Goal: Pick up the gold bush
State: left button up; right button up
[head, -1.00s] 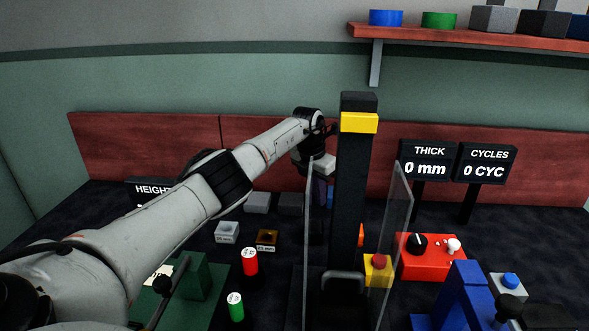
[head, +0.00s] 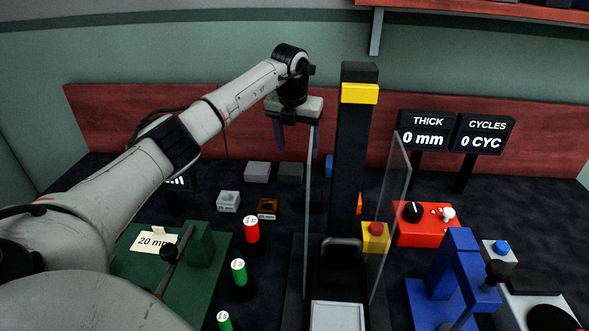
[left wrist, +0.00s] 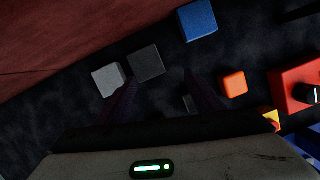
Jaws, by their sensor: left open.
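The gold bush (head: 267,209), a small brown-gold square block with a dark round hole, lies on the dark table left of the press column in the head view. I cannot make it out in the left wrist view. My left gripper (head: 297,142) points down above the back of the table, higher and farther back than the bush and apart from it. Its jaws are open and empty; one finger shows behind the clear guard panel. In the left wrist view the gripper's two fingers (left wrist: 164,88) stand apart over bare table. My right gripper is out of view.
A silver bush (head: 228,201) sits beside the gold one. Grey blocks (head: 257,171) lie behind, a red-topped cylinder (head: 252,230) in front. The black press column (head: 346,150) and clear panels (head: 391,215) stand right. A green fixture (head: 200,245) is front left.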

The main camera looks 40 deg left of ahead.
aim_at(291, 169)
pick_arm(q)
jog(key=o, duration=0.3)
jog(key=shift+s+a+f+n, duration=0.15)
jog(key=shift+a+f+n, duration=0.15)
jog(key=shift+a+n, duration=0.35)
jog(key=shift+a+f+n+y, duration=0.2)
jog(key=shift+f+n+y, duration=0.25)
jog(key=shift+n, duration=0.3)
jog(key=x, duration=0.4)
jog(key=shift+b, duration=0.3)
jog(key=shift+a+b+x, duration=0.15)
jog(key=shift+x, duration=1.2)
jog(key=shift+a+b+x, duration=0.1)
jog(key=shift+b+x, duration=0.05)
jog(key=shift+x, duration=1.15)
jog(key=shift+s, duration=0.15)
jog(key=shift+c, duration=0.6)
jog(key=c, duration=1)
